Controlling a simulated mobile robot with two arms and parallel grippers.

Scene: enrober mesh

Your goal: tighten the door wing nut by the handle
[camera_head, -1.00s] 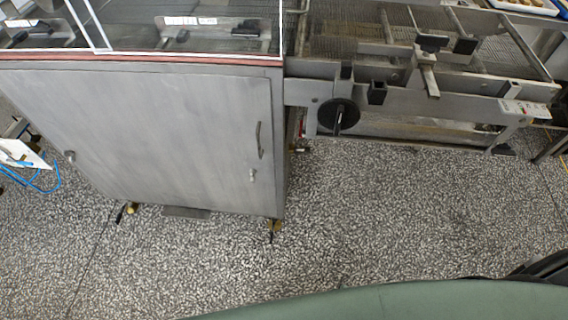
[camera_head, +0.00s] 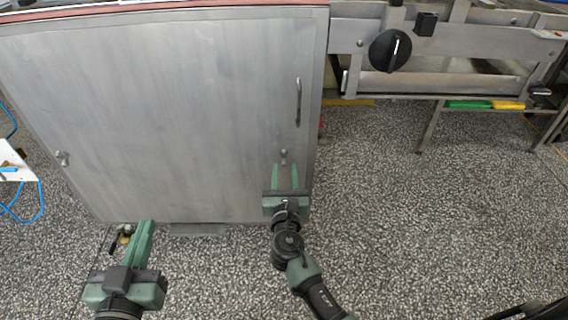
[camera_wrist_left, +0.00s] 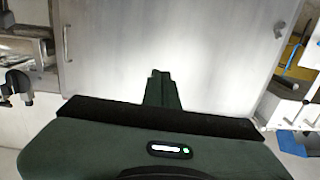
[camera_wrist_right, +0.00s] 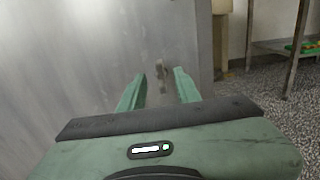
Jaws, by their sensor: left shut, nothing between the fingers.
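The metal door (camera_head: 180,110) fills the left of the head view, with a vertical handle (camera_head: 298,100) near its right edge. The small door wing nut (camera_head: 284,154) sits just below the handle; it also shows in the right wrist view (camera_wrist_right: 160,70). My right gripper (camera_head: 284,168) is open and empty, its two fingers pointing at the door. In the right wrist view the wing nut shows beyond and between the fingertips (camera_wrist_right: 157,77). Contact cannot be told. My left gripper (camera_head: 146,224) is shut and empty, low in front of the door; its fingers also show in the left wrist view (camera_wrist_left: 161,76).
Another wing nut (camera_head: 63,158) sits at the door's left edge. A black round knob (camera_head: 390,50) is on the conveyor frame at the right. A metal stand (camera_head: 430,126) with green and yellow items stands behind. The speckled floor (camera_head: 420,220) at the right is clear.

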